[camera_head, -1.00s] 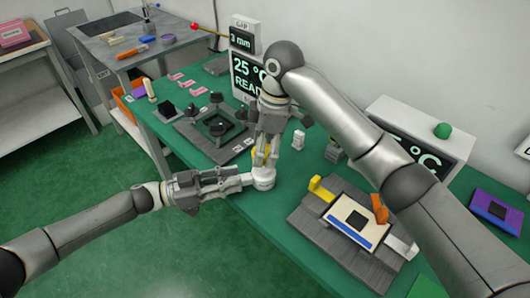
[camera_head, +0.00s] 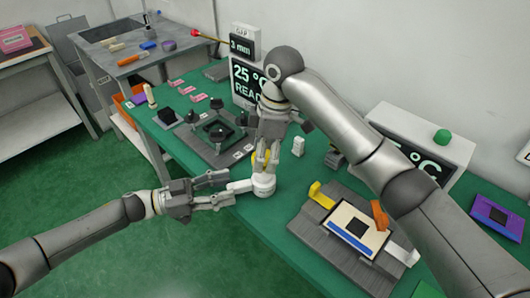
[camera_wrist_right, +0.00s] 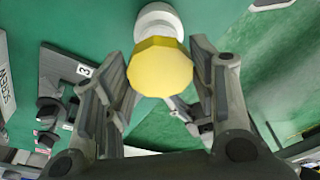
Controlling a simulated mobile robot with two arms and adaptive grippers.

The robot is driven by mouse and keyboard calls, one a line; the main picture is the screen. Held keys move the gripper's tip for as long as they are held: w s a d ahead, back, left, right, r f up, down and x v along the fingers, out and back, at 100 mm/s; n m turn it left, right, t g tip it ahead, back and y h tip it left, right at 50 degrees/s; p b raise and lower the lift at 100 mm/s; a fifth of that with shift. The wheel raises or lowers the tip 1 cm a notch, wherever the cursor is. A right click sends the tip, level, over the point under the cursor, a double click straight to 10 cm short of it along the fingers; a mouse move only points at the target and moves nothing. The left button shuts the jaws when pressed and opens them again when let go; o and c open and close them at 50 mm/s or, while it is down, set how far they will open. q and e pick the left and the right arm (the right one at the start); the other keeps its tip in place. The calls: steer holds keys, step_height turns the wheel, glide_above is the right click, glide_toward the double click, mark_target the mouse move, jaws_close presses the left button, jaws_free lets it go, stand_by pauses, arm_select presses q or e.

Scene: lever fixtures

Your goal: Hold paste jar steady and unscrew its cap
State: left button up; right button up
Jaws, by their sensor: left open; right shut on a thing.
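The white paste jar (camera_head: 264,187) stands on the green table near its front edge, with a pale tab (camera_head: 239,187) sticking out to the left. My left gripper (camera_head: 229,189) is open at this tab, its fingers to either side, clear of the jar body. The yellow cap (camera_wrist_right: 160,67) is held between the fingers of my right gripper (camera_head: 262,159), which points down from above. In the right wrist view the white jar (camera_wrist_right: 158,17) shows behind the cap. I cannot tell whether the cap is still seated on it.
A dark fixture (camera_head: 215,134) with knobs stands left behind the jar. A grey fixture (camera_head: 310,229) with yellow and orange levers is to the right. A small white block (camera_head: 298,146) and display boxes (camera_head: 243,77) stand behind. Bare table lies just right of the jar.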

arm_select(q)
steer(key=v, duration=1)
